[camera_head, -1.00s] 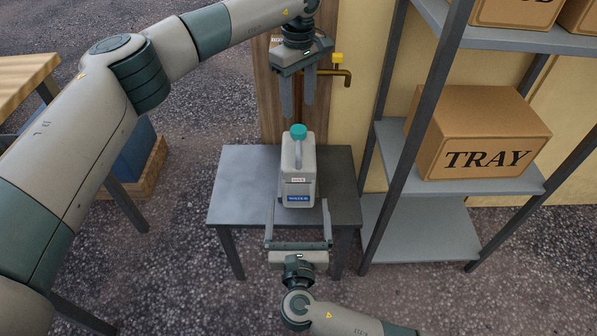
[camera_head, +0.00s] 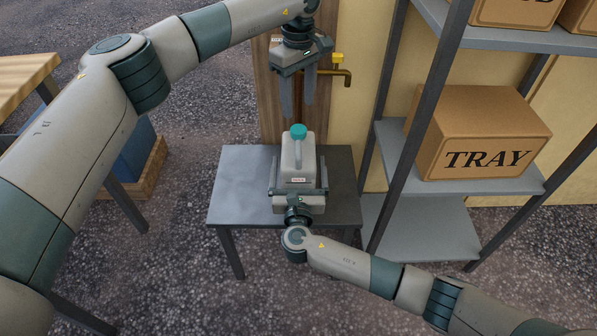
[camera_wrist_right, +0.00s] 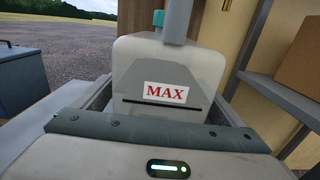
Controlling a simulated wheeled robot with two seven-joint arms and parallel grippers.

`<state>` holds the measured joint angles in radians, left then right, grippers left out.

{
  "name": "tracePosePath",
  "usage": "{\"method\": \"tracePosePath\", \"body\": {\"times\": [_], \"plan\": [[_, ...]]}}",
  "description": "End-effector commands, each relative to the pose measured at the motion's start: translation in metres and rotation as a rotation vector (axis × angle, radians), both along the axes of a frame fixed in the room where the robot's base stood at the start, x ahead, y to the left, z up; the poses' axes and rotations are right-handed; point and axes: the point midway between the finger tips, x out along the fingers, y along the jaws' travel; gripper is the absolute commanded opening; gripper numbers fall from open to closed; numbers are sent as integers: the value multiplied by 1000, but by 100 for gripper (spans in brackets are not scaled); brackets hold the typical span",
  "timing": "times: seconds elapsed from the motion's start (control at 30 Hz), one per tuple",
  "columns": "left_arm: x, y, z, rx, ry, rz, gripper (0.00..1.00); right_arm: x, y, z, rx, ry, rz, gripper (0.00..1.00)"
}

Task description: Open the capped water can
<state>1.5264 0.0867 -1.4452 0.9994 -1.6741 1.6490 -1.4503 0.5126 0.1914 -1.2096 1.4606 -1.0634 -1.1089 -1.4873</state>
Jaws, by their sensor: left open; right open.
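The water can (camera_head: 297,163) is a pale grey jug with a handle and a teal cap (camera_head: 298,131). It stands upright on a small grey table. My left gripper (camera_head: 298,112) is open and points down above the cap, its fingers apart and empty. My right gripper (camera_head: 298,186) is open at the front of the can, with a finger on each side of the can's body; I cannot tell whether they touch it.
The grey table (camera_head: 240,190) has bare room left of the can. A metal shelf (camera_head: 425,235) with a TRAY box (camera_head: 480,135) stands at the right. A wooden door (camera_head: 268,85) with a brass handle (camera_head: 346,76) is behind. A blue bin (camera_head: 137,160) stands at the left.

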Motion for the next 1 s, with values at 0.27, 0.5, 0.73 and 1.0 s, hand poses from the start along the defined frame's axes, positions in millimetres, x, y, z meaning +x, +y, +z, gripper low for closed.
{"method": "tracePosePath", "body": {"times": [0.27, 0.5, 0.73, 1.0], "plan": [[0, 0, 0, 0, 0, 0, 49, 9, 0, 0, 1, 1, 0, 92], [0, 0, 0, 0, 0, 0, 49, 8, 0, 0, 1, 1, 0, 80], [0, 0, 0, 0, 0, 0, 49, 8, 0, 0, 1, 1, 0, 25], [0, 0, 0, 0, 0, -57, 49, 8, 0, 0, 1, 1, 0, 7]]}}
